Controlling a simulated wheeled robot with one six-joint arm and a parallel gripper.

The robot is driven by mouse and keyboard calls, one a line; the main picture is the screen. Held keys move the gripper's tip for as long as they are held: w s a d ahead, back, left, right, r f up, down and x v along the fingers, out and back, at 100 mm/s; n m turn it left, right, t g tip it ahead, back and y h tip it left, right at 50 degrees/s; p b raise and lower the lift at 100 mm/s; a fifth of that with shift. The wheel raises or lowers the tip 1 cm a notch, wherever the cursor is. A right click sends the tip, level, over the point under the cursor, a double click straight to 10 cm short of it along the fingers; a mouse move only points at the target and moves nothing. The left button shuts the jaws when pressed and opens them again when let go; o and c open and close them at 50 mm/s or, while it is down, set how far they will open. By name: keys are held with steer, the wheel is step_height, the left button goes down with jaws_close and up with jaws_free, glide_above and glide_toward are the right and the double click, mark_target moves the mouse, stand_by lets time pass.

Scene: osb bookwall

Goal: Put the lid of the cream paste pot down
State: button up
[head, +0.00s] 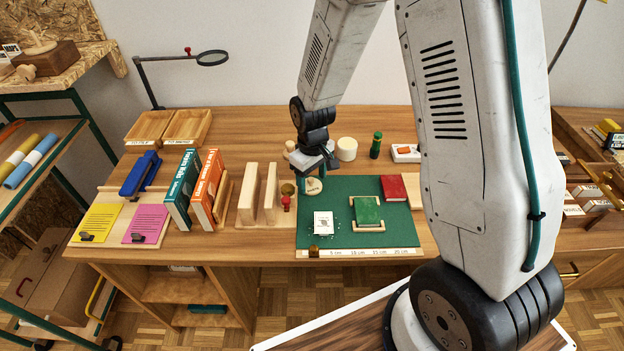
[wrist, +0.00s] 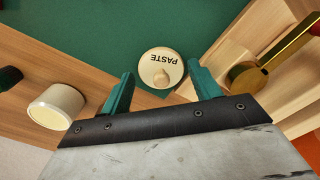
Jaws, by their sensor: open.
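The lid (head: 314,186), round and cream with a small knob, lies at the back left corner of the green mat (head: 333,198). In the wrist view the lid (wrist: 161,69) shows the word PASTE and its knob. My gripper (head: 310,174) is just above it; in the wrist view my gripper (wrist: 157,75) is open, a teal finger on either side of the lid, with nothing held. The cream pot (head: 347,149) stands on the wooden table behind the mat, and in the wrist view the pot (wrist: 57,106) is at the left.
A dark green cylinder (head: 375,147) stands right of the pot. Wooden blocks (head: 259,195) and a small red-topped item (head: 286,202) are close left of the lid.

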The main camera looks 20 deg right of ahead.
mark_target(312, 179)
step_height(312, 179, up, 10)
steer(key=s+d+r+m, duration=0.2)
steer(key=s+r, duration=0.9)
steer(key=r, duration=0.3)
steer(key=s+d+r+m+t, duration=0.1)
steer(key=s+r, duration=0.4)
steer(key=s, duration=1)
steer(key=shift+r+m, duration=0.15)
steer(key=shift+m, duration=0.65)
steer(key=shift+d, duration=0.1)
